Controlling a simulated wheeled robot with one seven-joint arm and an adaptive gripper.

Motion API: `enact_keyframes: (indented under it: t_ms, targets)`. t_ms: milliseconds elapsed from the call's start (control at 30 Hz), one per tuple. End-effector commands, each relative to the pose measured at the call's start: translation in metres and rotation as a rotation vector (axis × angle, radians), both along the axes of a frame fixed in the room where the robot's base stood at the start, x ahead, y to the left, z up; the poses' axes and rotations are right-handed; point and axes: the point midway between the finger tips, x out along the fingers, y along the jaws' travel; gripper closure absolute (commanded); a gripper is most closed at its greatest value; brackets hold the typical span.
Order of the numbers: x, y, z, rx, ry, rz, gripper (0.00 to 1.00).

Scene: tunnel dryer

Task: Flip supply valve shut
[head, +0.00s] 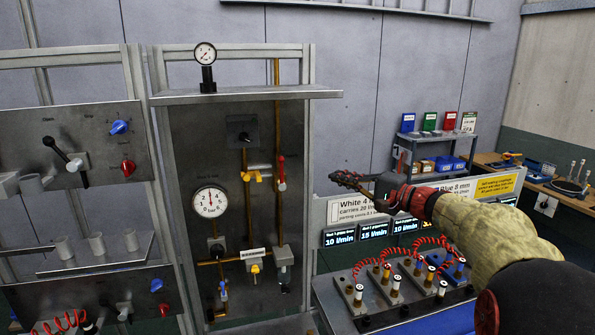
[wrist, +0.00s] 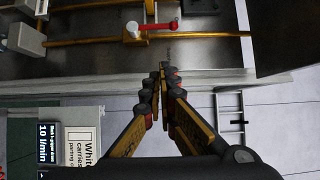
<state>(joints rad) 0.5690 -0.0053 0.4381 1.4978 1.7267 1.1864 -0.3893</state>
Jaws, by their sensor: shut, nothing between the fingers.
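A valve with a red lever (head: 281,168) sits on the right-hand brass pipe of the grey panel; its lever lies along the pipe. In the wrist view the red lever (wrist: 160,26) shows above my fingertips, with a gap between. A yellow-handled valve (head: 254,176) is on the pipe to its left, another yellow-handled one (head: 254,269) is lower, and a blue-handled one (head: 223,291) is at lower left. I cannot read which is labelled supply. My gripper (head: 341,178) is shut and empty, to the right of the panel; its fingers (wrist: 161,74) meet at the tips.
A pressure gauge (head: 210,202) is on the panel, and another gauge (head: 205,54) stands on the top shelf (head: 250,95). The metal frame post (head: 309,200) stands between my gripper and the pipes. A bench with coiled red hoses (head: 393,290) lies below my arm.

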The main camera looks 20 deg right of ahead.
Motion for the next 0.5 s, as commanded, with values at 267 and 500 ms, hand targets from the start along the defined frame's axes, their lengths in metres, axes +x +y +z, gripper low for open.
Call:
enact_keyframes:
  t_ms: [267, 500]
  targets:
    - [0.000, 0.001, 0.000, -0.003, 0.001, 0.000, 1.00]
    - [0.015, 0.012, 0.001, -0.002, 0.001, 0.003, 1.00]
